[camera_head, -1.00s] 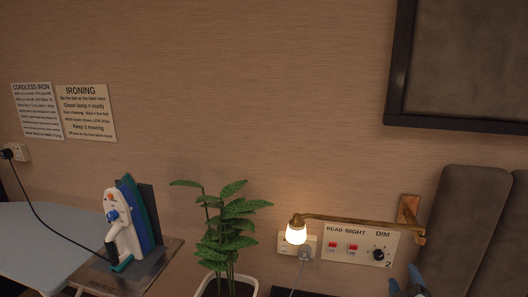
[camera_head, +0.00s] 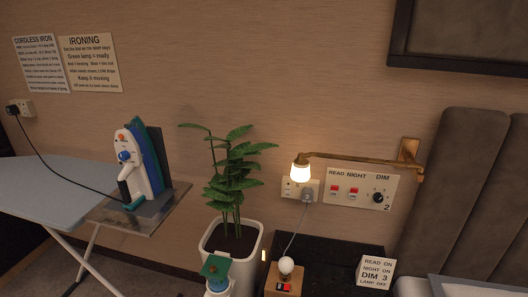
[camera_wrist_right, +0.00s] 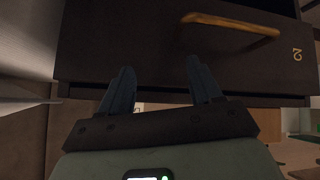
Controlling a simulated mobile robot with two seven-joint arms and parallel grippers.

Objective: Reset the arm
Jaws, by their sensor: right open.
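My right gripper (camera_wrist_right: 160,66) shows in the right wrist view, with its two dark fingers apart and nothing between them. Beyond it is a dark drawer front (camera_wrist_right: 135,42) with a brass handle (camera_wrist_right: 232,24) and a gold number 2. The handle is up and right of the fingers, and I see no contact with it. The distance to the drawer is hard to tell. Neither gripper shows in the head view. My left gripper is out of sight.
A dark bedside top (camera_head: 335,252) holds a small wooden lamp-switch box (camera_head: 286,282) and a white sign (camera_head: 377,272). A potted plant (camera_head: 231,240) stands left of it. An iron (camera_head: 140,165) stands by the ironing board (camera_head: 35,190). A lit brass wall lamp (camera_head: 300,172) juts out above.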

